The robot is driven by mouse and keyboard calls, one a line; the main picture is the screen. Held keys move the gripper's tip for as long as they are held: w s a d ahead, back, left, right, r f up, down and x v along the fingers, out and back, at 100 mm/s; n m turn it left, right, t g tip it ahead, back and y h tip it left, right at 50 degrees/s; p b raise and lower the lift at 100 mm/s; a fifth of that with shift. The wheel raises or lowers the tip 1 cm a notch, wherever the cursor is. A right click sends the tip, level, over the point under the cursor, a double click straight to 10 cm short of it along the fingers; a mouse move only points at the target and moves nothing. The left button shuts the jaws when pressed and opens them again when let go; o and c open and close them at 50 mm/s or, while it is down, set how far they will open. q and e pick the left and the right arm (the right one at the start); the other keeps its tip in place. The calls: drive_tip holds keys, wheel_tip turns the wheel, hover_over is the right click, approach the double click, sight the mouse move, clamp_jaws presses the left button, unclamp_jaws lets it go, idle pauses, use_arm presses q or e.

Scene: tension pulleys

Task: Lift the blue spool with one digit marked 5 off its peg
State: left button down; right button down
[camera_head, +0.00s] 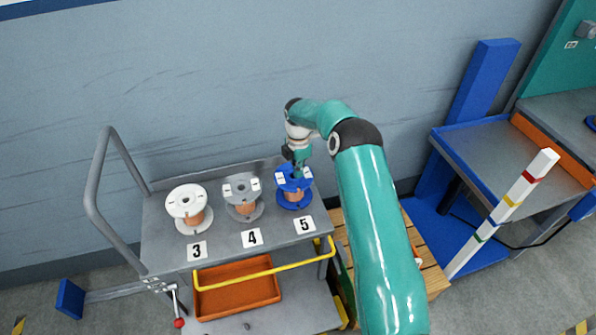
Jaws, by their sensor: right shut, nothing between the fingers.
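The blue spool (292,197) with copper winding stands upright on the grey cart top (170,252), behind the label 5 (304,225). My right gripper (299,173) is over the blue spool's upper flange, reaching down at its middle. Its fingers look shut, and I see nothing held between them. The peg under the spool is hidden by the spool and gripper. My left gripper is not in view.
A grey spool (242,196) stands behind label 4 and a white spool (187,208) behind label 3. An orange bin (237,288) sits on the lower shelf. A grey handle (97,190) rises at the left. A wooden pallet (430,272) lies right of the cart.

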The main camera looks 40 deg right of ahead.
drive_tip(key=c, duration=1.4)
unclamp_jaws()
